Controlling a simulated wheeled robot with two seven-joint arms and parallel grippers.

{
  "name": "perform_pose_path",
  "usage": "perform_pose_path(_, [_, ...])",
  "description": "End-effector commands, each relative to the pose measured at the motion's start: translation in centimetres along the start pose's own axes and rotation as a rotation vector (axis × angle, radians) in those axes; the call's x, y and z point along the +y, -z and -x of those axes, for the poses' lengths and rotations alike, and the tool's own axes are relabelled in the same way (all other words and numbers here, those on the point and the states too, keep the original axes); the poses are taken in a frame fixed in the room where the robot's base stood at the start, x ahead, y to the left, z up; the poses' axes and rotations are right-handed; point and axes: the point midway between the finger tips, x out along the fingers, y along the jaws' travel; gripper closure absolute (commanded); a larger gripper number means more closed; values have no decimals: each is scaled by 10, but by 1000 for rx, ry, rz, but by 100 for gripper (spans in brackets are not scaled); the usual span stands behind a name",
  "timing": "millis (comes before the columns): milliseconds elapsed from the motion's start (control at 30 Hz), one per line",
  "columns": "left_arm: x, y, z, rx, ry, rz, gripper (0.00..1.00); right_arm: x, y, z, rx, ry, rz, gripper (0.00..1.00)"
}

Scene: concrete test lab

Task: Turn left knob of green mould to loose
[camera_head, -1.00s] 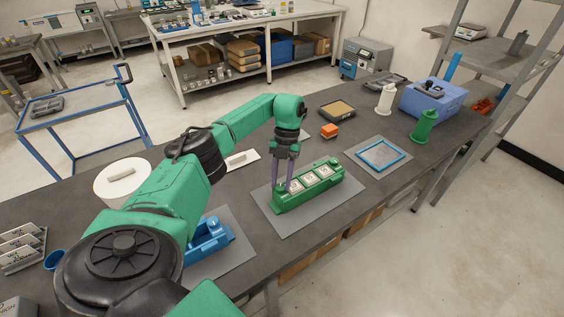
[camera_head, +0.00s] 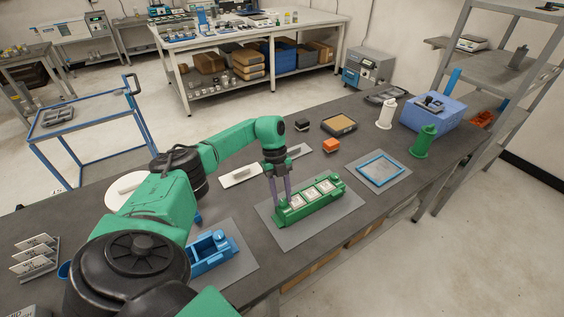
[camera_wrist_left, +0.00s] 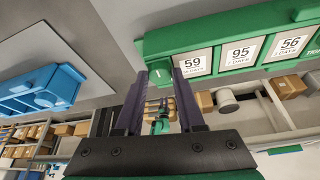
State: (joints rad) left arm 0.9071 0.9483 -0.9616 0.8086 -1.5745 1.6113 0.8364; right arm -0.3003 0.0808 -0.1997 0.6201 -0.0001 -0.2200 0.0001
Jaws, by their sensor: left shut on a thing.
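The green mould (camera_head: 318,207) lies on a grey mat (camera_head: 343,212) on the dark table, with three white numbered labels on top. It also shows across the top of the left wrist view (camera_wrist_left: 203,35), with labels reading 59, 95 and 56. The left knob (camera_wrist_left: 163,76) is a small green block with a pale mark at the mould's left end. My left gripper (camera_head: 282,203) points down at that end. In the left wrist view its dark fingers (camera_wrist_left: 161,78) sit on both sides of the knob, shut on it. My right gripper is not in view.
A blue mould (camera_head: 213,252) lies on another mat to the left. A blue frame (camera_head: 380,168) lies on a mat to the right.

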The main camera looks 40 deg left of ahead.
Motion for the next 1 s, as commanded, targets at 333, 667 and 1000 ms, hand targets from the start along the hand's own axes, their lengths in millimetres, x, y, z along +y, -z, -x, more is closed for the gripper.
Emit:
perform_pose_path(333, [-1, 0, 0, 0, 7, 12, 100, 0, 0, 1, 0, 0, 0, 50])
perform_pose_path(667, [0, 0, 0, 0, 6, 11, 32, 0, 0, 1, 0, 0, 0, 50])
perform_pose_path(1000, [-1, -2, 14, -2, 8, 10, 32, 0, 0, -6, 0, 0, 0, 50])
